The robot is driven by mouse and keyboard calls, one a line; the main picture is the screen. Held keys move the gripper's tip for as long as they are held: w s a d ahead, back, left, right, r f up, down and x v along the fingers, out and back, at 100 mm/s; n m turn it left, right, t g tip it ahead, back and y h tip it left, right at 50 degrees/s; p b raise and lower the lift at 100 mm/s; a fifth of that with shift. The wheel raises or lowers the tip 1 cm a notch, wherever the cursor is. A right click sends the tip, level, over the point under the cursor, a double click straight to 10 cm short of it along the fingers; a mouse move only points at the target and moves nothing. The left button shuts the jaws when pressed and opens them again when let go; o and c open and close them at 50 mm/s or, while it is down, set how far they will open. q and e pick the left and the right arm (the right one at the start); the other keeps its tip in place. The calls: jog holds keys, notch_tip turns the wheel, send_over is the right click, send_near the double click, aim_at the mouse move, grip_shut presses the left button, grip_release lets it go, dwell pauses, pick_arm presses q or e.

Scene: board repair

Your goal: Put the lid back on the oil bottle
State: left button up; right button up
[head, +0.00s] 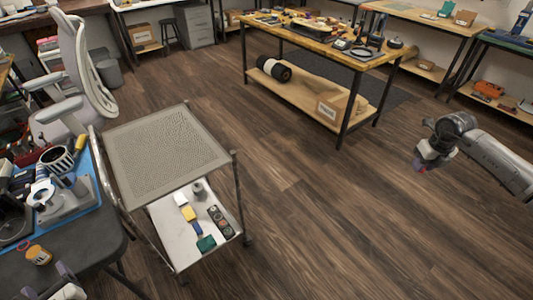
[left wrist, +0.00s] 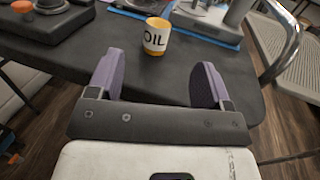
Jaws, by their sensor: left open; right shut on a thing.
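The oil bottle (left wrist: 157,38), yellow-orange with a white band reading OIL, stands upright on the dark table in the left wrist view. In the head view it is at the lower left (head: 39,256). My left gripper (left wrist: 159,64) is open and empty, its two purple fingers pointing toward the bottle, which stands apart beyond the fingertips. In the head view that gripper (head: 45,277) is partly cut off at the bottom edge. My right gripper (head: 421,168) is over the floor at the right, shut on a small reddish thing. I cannot tell whether this is the lid.
The dark table (head: 95,238) also holds a grey stand (head: 68,205) on a blue mat and other tools close behind the bottle. A metal cart (head: 165,150) stands right beside the table. A wooden workbench (head: 330,45) is at the back. Open floor (head: 320,220) lies between.

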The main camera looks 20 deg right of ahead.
aim_at(35, 256)
dwell(0.4)
jog(key=shift+f, duration=0.15)
pick_arm(q)
jog(key=b+x, duration=0.2)
jog(key=x, duration=0.4)
jog(key=shift+w+a, duration=0.25)
jog(key=shift+w, duration=0.1)
pick_arm(e)
notch_tip(35, 256, down, 2)
jog(key=shift+f, duration=0.15)
pick_arm(q)
jog(key=shift+b, duration=0.3)
jog(key=shift+w+a+f+b, duration=0.15)
jog(key=shift+w+b, duration=0.15)
jog(key=b+x, duration=0.1)
jog(key=x, duration=0.2)
jog(key=shift+w+a+b, duration=0.1)
jog(key=shift+w+b, duration=0.05)
jog(key=shift+b, duration=0.25)
jog(key=shift+w+a, duration=0.25)
jog(key=shift+w, duration=0.25)
pick_arm(e)
notch_tip(35, 256, down, 3)
jog(key=shift+r, duration=0.1)
